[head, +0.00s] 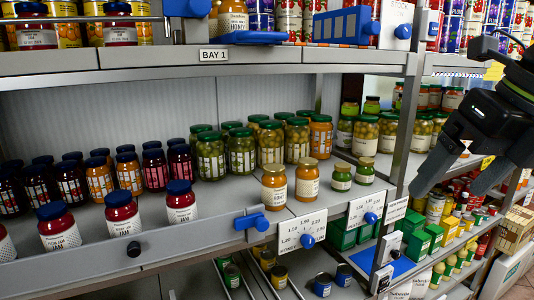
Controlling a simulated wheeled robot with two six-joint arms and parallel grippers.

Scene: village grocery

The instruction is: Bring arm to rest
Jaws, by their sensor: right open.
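My right gripper (450,188) is at the right of the head view, with its arm coming in from the upper right edge. Its two grey fingers point down and to the left and stand apart. No thing shows between them. It hangs in front of the right-hand shelves, to the right of the grey shelf post. The jars on the middle shelf are to its left, apart from it. My left gripper is not in view.
The middle shelf (225,202) holds jam jars (62,228), green-lidded jars (241,152) and honey jars (274,188). Blue clips (251,222) and price cards (300,232) stick out from its front edge. The post (405,125) stands left of my right gripper. Boxes and tins fill lower shelves.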

